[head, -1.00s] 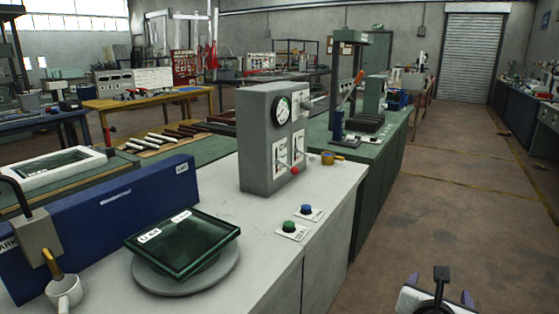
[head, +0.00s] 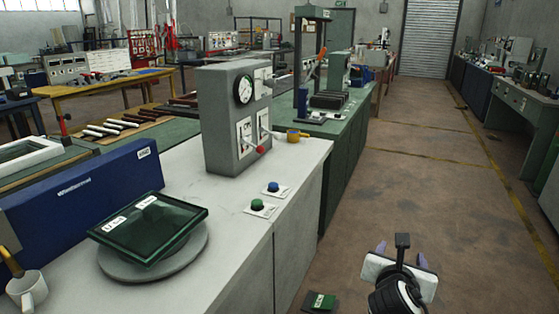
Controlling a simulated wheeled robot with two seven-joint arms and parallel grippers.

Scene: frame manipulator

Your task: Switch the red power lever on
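A grey control box (head: 222,120) with a round gauge stands on the white-topped bench. On its front face are two white plates with levers. One lever ends in a red knob (head: 260,149) low on the face, sticking out toward the aisle. The label text is too small to read. My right gripper (head: 402,254) shows at the bottom right, over the floor and well away from the box. My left gripper is not in view.
Green and blue buttons (head: 265,196) sit on the bench (head: 235,235) in front of the box. A dark glass plate (head: 150,228) lies on a round grey turntable. The floor aisle (head: 400,180) on the right is open.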

